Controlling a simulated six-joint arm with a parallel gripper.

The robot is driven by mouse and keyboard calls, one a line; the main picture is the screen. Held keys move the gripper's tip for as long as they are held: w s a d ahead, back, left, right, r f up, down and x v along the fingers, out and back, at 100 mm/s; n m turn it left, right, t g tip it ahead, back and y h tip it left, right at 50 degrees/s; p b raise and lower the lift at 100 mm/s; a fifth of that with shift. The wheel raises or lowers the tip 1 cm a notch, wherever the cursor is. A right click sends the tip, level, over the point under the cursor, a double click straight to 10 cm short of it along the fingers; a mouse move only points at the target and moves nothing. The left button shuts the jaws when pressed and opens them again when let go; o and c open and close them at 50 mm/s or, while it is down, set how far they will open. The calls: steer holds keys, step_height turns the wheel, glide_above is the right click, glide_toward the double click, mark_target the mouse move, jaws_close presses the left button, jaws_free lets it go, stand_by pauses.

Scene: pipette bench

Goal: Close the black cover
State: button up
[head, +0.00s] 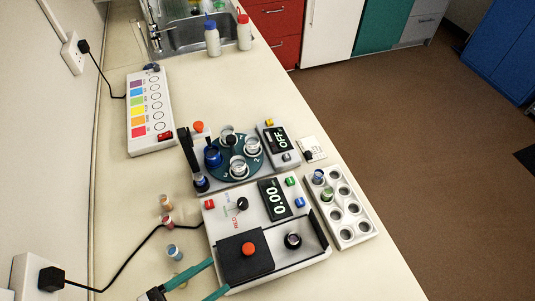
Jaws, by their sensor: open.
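A flat black cover (232,266) with an orange-red knob (248,249) lies over the left part of the white instrument (222,229) that reads 0.00. The instrument's right part is uncovered and shows a dark round piece (292,240). A second black panel (188,150) stands upright at the left of the device with the teal disc (222,164), with another orange knob (198,127) by its top. I cannot tell which one the task means. My gripper (220,276) has two teal fingers spread apart, empty, at the left of the flat cover; contact is unclear.
A white rack (362,229) with several wells stands right of the instrument. Small vials (173,251) and a black cable lie to the left. A colour-chart box (147,128) is farther back. Bottles (212,38) stand by the sink.

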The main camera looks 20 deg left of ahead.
mark_target(245, 253)
steer(key=shift+n+t+y, duration=0.7)
steer(key=shift+n+y, duration=0.1)
steer(key=shift+n, duration=0.1)
steer(key=x, duration=0.6)
steer(key=f+x, duration=0.1)
steer(key=x, duration=0.3)
jaws_close()
steer(key=shift+s+d, duration=0.1)
